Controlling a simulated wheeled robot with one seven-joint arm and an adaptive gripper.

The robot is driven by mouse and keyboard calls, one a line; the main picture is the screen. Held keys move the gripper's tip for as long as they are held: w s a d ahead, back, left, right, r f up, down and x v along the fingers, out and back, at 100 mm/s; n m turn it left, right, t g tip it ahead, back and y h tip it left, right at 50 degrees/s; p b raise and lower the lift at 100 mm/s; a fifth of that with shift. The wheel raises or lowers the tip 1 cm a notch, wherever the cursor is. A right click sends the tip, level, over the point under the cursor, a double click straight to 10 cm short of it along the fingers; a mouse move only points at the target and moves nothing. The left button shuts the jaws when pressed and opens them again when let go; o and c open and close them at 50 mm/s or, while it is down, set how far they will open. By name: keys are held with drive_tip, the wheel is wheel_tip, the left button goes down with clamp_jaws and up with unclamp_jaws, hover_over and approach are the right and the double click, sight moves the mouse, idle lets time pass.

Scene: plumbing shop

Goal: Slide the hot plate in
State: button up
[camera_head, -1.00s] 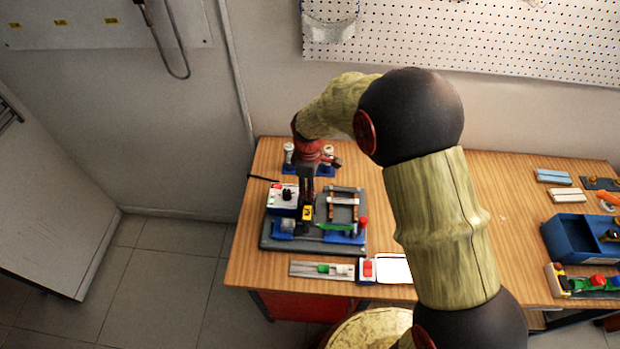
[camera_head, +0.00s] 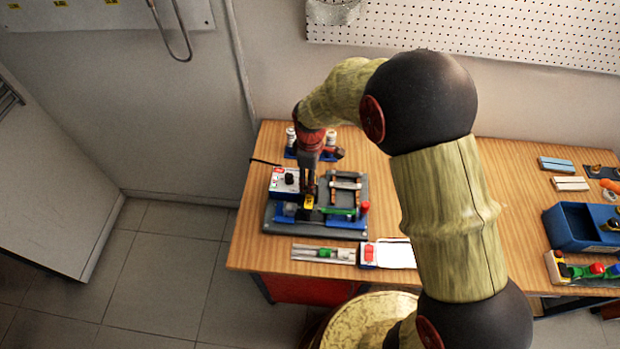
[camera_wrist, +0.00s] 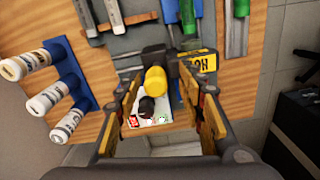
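My gripper (camera_head: 309,196) points down over a grey fixture board (camera_head: 275,226) at the table's left end. In the wrist view my gripper (camera_wrist: 162,76) is open, with a finger on either side of a yellow knob-like end (camera_wrist: 155,80). Gaps seem to remain beside it; contact cannot be told. A dark part with a yellow label reading "HOT" (camera_wrist: 200,62) lies just beyond the right fingertip; it looks like the hot plate. Its yellow label shows in the head view (camera_head: 308,201), with the rest mostly hidden by my gripper.
A white control box (camera_head: 284,183) with a black knob stands left of my gripper. A rail frame (camera_head: 346,185) and green strip (camera_head: 336,211) lie to the right. White-topped bottles (camera_wrist: 38,102) stand behind. A blue bin (camera_head: 570,240) sits far right; the mid-table is partly hidden by my arm.

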wheel_tip(320, 180, up, 12)
idle(0.6)
idle(0.5)
